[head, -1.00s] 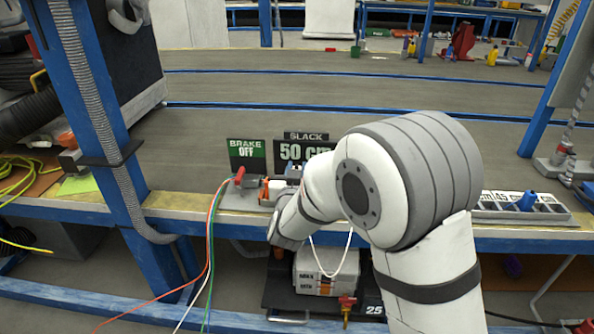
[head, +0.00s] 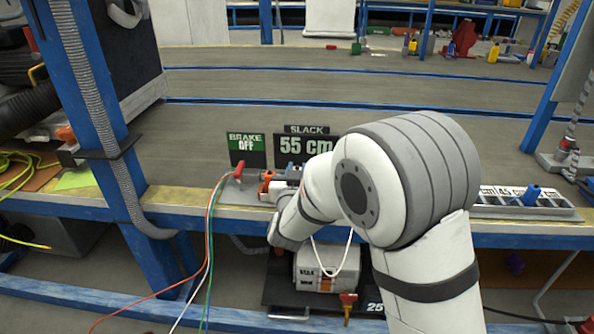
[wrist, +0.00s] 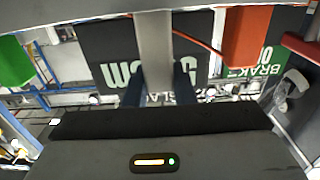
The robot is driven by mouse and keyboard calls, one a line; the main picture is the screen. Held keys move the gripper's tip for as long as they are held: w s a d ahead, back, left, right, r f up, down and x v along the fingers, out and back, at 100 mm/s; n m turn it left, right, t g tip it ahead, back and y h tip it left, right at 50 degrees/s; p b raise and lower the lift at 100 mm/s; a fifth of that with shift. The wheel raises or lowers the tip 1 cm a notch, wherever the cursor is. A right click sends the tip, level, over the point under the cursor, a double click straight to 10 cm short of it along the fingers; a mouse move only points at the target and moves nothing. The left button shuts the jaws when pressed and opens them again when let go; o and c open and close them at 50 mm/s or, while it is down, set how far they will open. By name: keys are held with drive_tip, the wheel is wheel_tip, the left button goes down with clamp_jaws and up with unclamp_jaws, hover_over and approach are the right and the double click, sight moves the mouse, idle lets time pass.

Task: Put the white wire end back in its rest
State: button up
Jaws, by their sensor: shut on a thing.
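In the wrist view my gripper (wrist: 159,90) has its two dark blue fingers closed around a pale grey-white upright piece (wrist: 155,45), which looks like the white wire end. A green block (wrist: 14,62) stands to its left and an orange-red block (wrist: 246,38) to its right, both apart from the fingers. In the head view my arm hides the fingertips and the held end. A white wire loop (head: 335,274) hangs below the bench edge beside my arm. The rest for the white end cannot be made out clearly.
A red handle (head: 239,170) stands at the bench's front. Red, white and green wires (head: 210,240) hang left. A blue post (head: 112,130) rises at left. A labelled tray (head: 525,205) lies right.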

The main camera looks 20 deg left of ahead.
drive_tip(key=shift+f+b, duration=0.3)
drive_tip(key=shift+f, duration=0.65)
drive_tip(key=o, duration=1)
drive_tip(key=shift+o, duration=0.2)
drive_tip(key=shift+s, duration=0.1)
drive_tip(key=p+v, duration=0.2)
drive_tip(key=v, duration=0.5)
drive_tip(key=shift+s+p, duration=0.3)
drive_tip(key=shift+s, duration=0.05)
drive_tip(key=shift+d, duration=0.15)
